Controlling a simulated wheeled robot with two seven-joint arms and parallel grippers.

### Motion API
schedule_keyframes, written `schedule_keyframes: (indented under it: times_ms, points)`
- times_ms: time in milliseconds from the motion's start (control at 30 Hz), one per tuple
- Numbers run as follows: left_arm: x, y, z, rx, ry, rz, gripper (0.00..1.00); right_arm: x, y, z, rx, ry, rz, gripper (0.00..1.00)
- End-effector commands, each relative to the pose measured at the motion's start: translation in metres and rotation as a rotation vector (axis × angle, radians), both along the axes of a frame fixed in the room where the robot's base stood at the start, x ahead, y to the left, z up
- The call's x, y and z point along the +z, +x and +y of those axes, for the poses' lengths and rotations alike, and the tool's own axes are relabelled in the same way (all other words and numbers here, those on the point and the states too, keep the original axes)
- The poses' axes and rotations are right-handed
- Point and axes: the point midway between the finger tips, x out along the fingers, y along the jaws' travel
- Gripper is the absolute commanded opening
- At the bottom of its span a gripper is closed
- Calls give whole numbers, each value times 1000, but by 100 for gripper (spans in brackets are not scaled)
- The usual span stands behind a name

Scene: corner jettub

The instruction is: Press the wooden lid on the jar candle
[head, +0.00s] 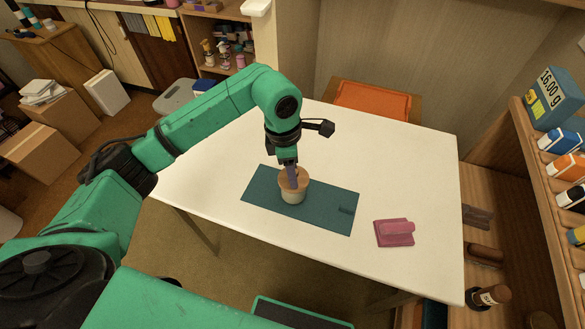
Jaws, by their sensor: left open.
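The jar candle (292,195) stands upright on a dark teal mat (326,208) on the white table. It has a pale body, and the wooden lid (299,173) shows as a tan disc at its top. My left gripper (291,180) points down right over the lid, with its fingertips at or just above it. The fingers hide part of the lid, and I cannot tell whether they touch it or how fully the lid is seated. My right gripper is not in view.
A pink block-like object (395,232) lies on the white table (420,180) to the right of the mat. Shelves with boxes (560,140) line the right side. The table's right part is mostly clear.

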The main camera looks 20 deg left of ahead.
Motion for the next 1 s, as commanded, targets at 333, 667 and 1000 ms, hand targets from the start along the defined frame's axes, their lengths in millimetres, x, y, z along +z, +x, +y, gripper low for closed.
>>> schedule_keyframes:
  times_ms: [333, 667, 1000]
  points:
    - [39, -1, 5, 2, 2, -5, 62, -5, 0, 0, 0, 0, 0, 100]
    - [130, -6, 14, 1, 2, -6, 62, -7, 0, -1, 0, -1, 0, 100]
    - [146, -8, 16, 0, 1, -2, 62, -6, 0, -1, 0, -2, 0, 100]
